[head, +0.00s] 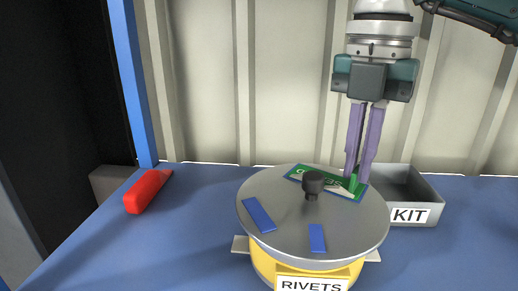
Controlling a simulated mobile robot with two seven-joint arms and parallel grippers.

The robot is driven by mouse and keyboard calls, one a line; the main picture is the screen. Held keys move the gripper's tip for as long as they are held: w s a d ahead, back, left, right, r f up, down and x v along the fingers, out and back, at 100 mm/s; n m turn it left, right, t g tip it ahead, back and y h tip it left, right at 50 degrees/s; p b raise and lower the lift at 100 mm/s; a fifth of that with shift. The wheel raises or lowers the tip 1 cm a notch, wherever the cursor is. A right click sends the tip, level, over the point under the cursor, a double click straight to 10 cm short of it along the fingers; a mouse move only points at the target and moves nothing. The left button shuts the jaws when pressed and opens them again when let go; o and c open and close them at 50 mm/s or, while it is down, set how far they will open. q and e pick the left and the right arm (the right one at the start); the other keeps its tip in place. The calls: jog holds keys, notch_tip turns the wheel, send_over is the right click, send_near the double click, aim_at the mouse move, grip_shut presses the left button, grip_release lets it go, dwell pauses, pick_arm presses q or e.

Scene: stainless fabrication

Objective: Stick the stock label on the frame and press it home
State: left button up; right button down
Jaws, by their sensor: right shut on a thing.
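A round grey lid (285,205) with a black knob (313,184) tops a yellow pot (264,266) marked RIVETS. A green and white card with lettering (297,174), which looks like the stock label, is over the far right part of the lid, partly hidden by the knob. I cannot tell whether it touches the lid. My right gripper (354,180) points down from above, its purple fingers shut on a small green tab at the card's right end. No separate part is clearly recognisable as the frame. My left gripper is not in view.
Two blue strips (259,215) (317,238) lie on the near part of the lid. A grey tray (428,190) marked KIT stands behind right. A red object (147,192) lies at left on the blue bench (150,250). A blue post (133,80) rises behind it.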

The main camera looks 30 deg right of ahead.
dwell(0.3)
jog(key=c, duration=0.9)
grip_release()
